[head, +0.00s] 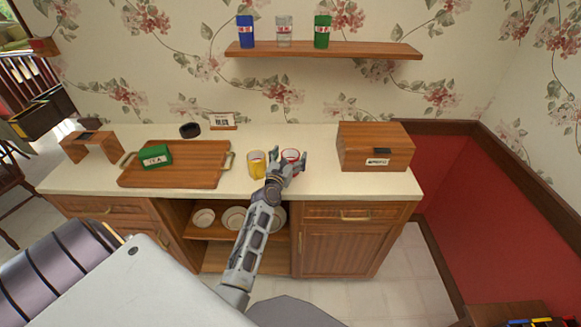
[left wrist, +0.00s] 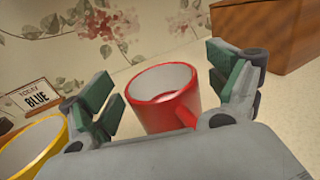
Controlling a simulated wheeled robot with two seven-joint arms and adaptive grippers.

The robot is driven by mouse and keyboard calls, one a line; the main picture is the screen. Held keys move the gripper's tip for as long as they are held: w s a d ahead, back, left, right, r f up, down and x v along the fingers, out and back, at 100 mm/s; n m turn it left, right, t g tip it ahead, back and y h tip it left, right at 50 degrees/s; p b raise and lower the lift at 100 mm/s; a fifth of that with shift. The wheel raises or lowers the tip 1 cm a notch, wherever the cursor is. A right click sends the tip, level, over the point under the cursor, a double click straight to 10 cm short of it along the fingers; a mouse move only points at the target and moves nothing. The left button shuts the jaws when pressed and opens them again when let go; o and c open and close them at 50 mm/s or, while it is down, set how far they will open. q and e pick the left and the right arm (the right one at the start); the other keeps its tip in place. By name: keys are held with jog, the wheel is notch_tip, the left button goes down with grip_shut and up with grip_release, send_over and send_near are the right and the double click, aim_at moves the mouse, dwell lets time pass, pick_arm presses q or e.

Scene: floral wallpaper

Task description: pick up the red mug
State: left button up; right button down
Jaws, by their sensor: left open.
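The red mug (left wrist: 165,99) stands upright on the cream counter, with a white inside and its handle toward my gripper in the left wrist view. In the head view the red mug (head: 291,155) is partly hidden by my left gripper (head: 287,163). My left gripper (left wrist: 160,92) is open, with one green-padded finger on each side of the mug. I cannot tell whether either finger touches it. My right gripper is in neither view.
A yellow mug (head: 256,164) stands close to the left of the red one. A wooden box (head: 375,147) is to the right. A wooden tray (head: 200,177) with a green tea box (head: 155,157) is at the left.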

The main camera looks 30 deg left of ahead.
pick_arm(q)
jog(key=shift+c, duration=0.4)
jog(key=shift+r, duration=0.1)
jog(key=c, duration=1.6)
jog(key=shift+r, duration=0.25)
jog(key=shift+r+p, duration=4.25)
jog(key=shift+r, duration=0.5)
